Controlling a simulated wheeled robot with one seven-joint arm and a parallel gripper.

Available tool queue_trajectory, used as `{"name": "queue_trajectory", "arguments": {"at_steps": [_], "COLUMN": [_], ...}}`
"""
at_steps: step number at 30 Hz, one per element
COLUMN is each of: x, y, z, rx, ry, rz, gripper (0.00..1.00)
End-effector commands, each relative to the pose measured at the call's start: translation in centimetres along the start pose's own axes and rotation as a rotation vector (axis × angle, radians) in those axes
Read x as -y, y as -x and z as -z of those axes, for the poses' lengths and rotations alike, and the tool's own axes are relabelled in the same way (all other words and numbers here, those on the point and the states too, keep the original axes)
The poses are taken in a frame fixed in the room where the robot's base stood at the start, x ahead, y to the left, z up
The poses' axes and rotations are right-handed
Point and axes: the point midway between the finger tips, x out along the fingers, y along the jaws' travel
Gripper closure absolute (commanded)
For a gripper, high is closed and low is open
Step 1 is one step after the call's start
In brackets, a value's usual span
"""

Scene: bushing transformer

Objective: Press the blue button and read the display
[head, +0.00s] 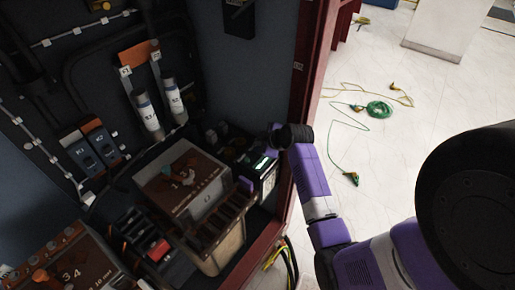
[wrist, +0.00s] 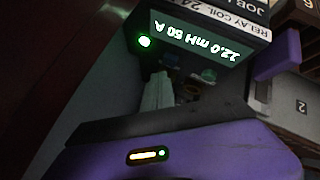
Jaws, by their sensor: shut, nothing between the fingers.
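The relay unit with the lit display (wrist: 203,38) stands close ahead in the wrist view, upside down. Its glowing text seems to read "22.0 mH 50 A", though the digits are hard to be sure of. A round green light (wrist: 145,41) glows beside the text. Contact with the button cannot be made out. In the head view the display (head: 263,164) glows faintly, and my fingers are not clear.
A brown transformer box (head: 183,180) stands left of the unit, with bushings (head: 147,112) behind it. The red cabinet edge (head: 303,110) is close to my forearm. Green cable (head: 379,109) lies on the open pale floor at right.

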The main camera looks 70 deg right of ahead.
Motion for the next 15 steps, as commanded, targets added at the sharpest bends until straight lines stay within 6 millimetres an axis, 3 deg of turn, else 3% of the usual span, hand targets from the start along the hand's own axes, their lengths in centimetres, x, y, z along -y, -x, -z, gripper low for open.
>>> {"name": "queue_trajectory", "arguments": {"at_steps": [15], "x": [-2.4], "y": [3.2], "z": [2.4], "rx": [0.0], "ry": [0.001], "rz": [0.0], "gripper": [1.0]}}
